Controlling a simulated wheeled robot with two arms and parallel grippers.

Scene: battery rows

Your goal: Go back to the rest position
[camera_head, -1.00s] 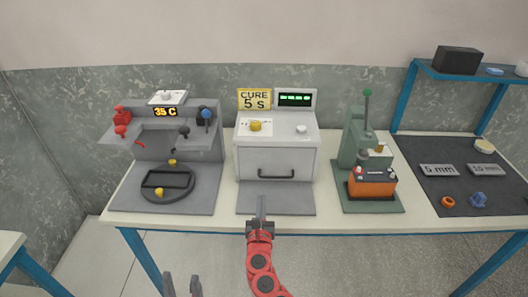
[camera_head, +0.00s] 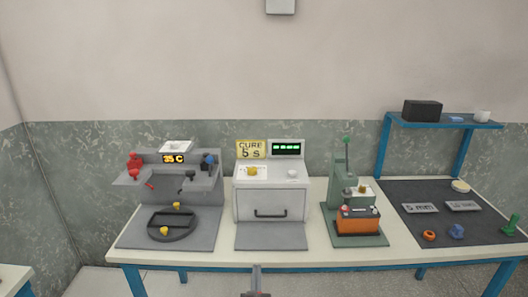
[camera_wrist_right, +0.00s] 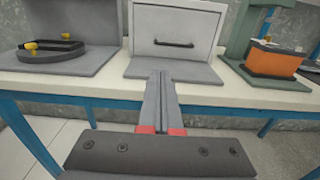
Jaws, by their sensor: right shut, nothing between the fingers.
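My right gripper (camera_head: 256,280) shows at the bottom edge of the head view, in front of the table. In the right wrist view its two grey fingers (camera_wrist_right: 160,95) lie together with nothing between them. It points toward the white curing oven (camera_head: 271,200) and its grey base plate (camera_head: 270,236), apart from both. My left gripper is out of the head view.
The table (camera_head: 300,257) carries a grey station (camera_head: 190,190) with a round black fixture (camera_head: 172,225) on the left. A green press (camera_head: 342,175) with an orange battery (camera_head: 357,222) stands right of the oven. A dark mat (camera_head: 445,232) holds small parts. Floor in front is clear.

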